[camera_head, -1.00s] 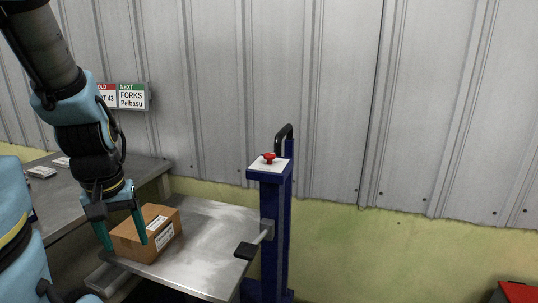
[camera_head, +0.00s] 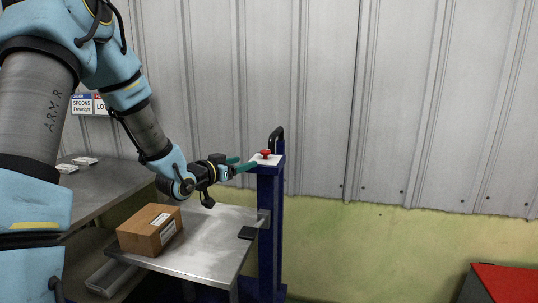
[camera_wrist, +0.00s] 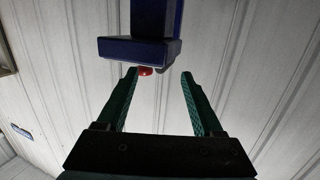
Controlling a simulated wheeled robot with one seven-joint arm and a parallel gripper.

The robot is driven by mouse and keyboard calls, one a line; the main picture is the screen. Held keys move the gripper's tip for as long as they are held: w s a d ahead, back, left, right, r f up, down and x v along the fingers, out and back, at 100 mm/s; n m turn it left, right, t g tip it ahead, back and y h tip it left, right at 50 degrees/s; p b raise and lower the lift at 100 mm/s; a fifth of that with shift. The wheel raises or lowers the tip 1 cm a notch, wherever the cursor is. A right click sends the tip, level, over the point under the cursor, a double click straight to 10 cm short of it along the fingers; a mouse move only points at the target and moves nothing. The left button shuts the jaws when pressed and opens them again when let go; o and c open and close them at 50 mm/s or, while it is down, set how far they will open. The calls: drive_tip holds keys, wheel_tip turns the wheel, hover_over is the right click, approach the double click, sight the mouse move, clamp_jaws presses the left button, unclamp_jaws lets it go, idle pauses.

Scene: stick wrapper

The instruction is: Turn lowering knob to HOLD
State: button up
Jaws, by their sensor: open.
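The red lowering knob (camera_head: 266,154) sits on the white top plate (camera_head: 259,162) of a blue post (camera_head: 270,220). My gripper (camera_head: 247,163) is open and empty, with its green fingers pointing at the knob from the left. In the wrist view the red knob (camera_wrist: 145,71) shows just beyond the left fingertip of my gripper (camera_wrist: 158,75), partly hidden by the blue post head (camera_wrist: 140,48). I cannot tell whether a finger touches it. The knob's setting and any HOLD marking are too small to read.
A cardboard box (camera_head: 150,230) sits on the metal platform (camera_head: 210,250) left of the post. A black pedal (camera_head: 247,233) sticks out beside the post, and a black handle (camera_head: 277,137) rises behind the knob. A red-topped object (camera_head: 508,282) stands at lower right.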

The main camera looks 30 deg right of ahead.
sight(271, 156)
drive_tip(key=shift+s+d+r+m+g+h, duration=0.15)
drive_tip(key=shift+s+d+r+h, duration=0.25)
drive_tip(key=shift+d, duration=0.2)
drive_tip(key=shift+s+d+r+m+g+h, duration=0.15)
drive_tip(key=shift+s+d+r+h, duration=0.15)
drive_tip(key=shift+d+h, duration=0.25)
drive_tip(key=shift+w+d+r, duration=0.15)
drive_tip(key=shift+d, duration=0.15)
drive_tip(key=p+x, duration=0.3)
drive_tip(key=x, duration=0.7)
drive_tip(key=shift+w, duration=0.1)
clamp_jaws()
